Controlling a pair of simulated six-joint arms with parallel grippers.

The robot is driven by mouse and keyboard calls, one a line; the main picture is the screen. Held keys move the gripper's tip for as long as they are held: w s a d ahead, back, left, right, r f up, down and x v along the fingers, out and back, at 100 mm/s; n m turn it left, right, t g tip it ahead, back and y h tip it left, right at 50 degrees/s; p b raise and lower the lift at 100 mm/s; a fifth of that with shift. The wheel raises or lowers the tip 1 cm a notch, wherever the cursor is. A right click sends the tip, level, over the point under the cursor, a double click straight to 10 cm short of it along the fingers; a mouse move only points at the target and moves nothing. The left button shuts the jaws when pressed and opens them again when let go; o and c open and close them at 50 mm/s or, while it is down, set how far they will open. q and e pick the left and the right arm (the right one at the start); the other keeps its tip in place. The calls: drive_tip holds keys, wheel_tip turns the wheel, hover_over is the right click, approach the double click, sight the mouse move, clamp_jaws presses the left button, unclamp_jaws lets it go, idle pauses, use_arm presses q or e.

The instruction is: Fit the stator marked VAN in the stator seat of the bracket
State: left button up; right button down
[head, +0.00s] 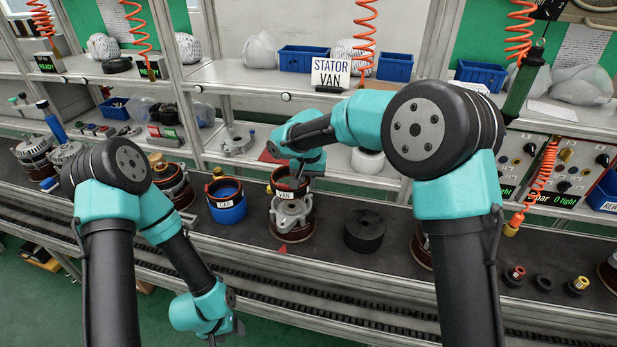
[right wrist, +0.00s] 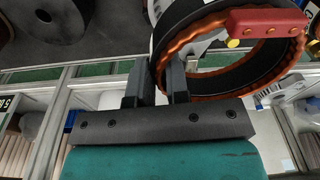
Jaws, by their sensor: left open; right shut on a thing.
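The stator marked VAN (head: 284,195), a ring with copper windings, is directly over the grey bracket (head: 293,213) on the dark bench. I cannot tell whether it touches the seat, which it hides. My right gripper (head: 301,172) is shut on the stator's wall from above. In the right wrist view, its two fingers (right wrist: 157,85) pinch the edge of the stator (right wrist: 192,42), which bears a red block. My left gripper (head: 224,333) is open and empty, low in front of the bench.
A blue stator (head: 228,213) with another label stands left of the bracket, and a black ring (head: 364,232) stands right of it. A sign reading STATOR VAN (head: 333,73) stands on the shelf behind. Small coloured parts lie at the right.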

drive_tip(key=shift+f, duration=2.35)
drive_tip(key=shift+f, duration=1.2)
idle(0.5)
drive_tip(key=c, duration=1.1)
unclamp_jaws()
drive_tip(key=shift+o, duration=0.3)
drive_tip(key=shift+f, duration=0.1)
wheel_tip(320, 180, up, 17)
drive_tip(key=s, duration=0.2)
drive_tip(key=shift+s+a, duration=0.1)
